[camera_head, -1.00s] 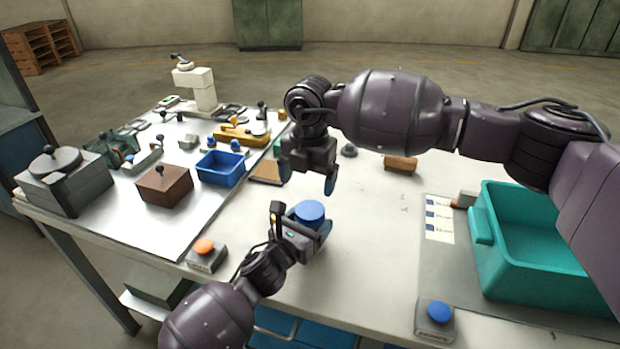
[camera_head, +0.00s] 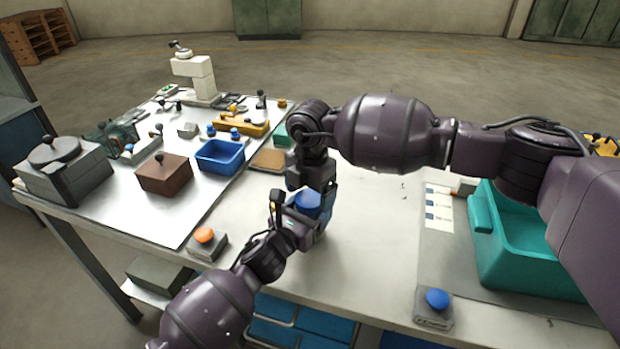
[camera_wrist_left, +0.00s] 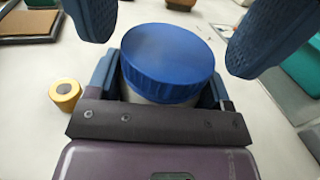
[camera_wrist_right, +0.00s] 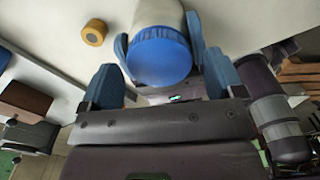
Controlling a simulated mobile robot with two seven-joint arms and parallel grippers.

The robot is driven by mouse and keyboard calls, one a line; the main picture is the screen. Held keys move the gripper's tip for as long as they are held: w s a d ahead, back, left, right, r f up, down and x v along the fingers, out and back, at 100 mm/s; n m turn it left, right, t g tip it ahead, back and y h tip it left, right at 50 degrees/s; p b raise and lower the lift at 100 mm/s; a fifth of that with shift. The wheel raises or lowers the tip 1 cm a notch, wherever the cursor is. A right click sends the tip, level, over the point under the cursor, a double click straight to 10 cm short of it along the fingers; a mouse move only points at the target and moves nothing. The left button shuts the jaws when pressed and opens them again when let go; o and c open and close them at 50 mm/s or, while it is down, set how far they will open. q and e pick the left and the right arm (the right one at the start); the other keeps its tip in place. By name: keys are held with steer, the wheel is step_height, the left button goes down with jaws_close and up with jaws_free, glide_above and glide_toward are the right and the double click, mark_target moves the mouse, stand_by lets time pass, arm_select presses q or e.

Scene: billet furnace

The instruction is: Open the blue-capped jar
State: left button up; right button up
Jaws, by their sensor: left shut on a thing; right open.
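The blue-capped jar (camera_wrist_left: 170,62) stands in my left gripper, its ribbed blue cap on top of a pale body. It also shows in the head view (camera_head: 308,202) and the right wrist view (camera_wrist_right: 158,52). My left gripper (camera_head: 298,218) is shut on the jar's body below the cap. My right gripper (camera_wrist_right: 165,82) is open, pointing down just above the cap, with its fingers on either side and apart from it. In the left wrist view the right gripper's two blue fingers (camera_wrist_left: 175,30) hang over the cap from above. The jar's base is hidden in the head view.
A yellow ring-like piece (camera_wrist_left: 65,93) lies on the table close to the jar. An orange button box (camera_head: 206,243) is to the left, a blue button box (camera_head: 436,308) to the lower right. A teal crate (camera_head: 483,250) stands at right, a blue tray (camera_head: 220,157) at back left.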

steer(key=shift+f, duration=0.45)
steer(key=c, duration=0.9)
steer(key=n, duration=0.7)
steer(key=o, duration=1)
steer(key=shift+r, duration=0.1)
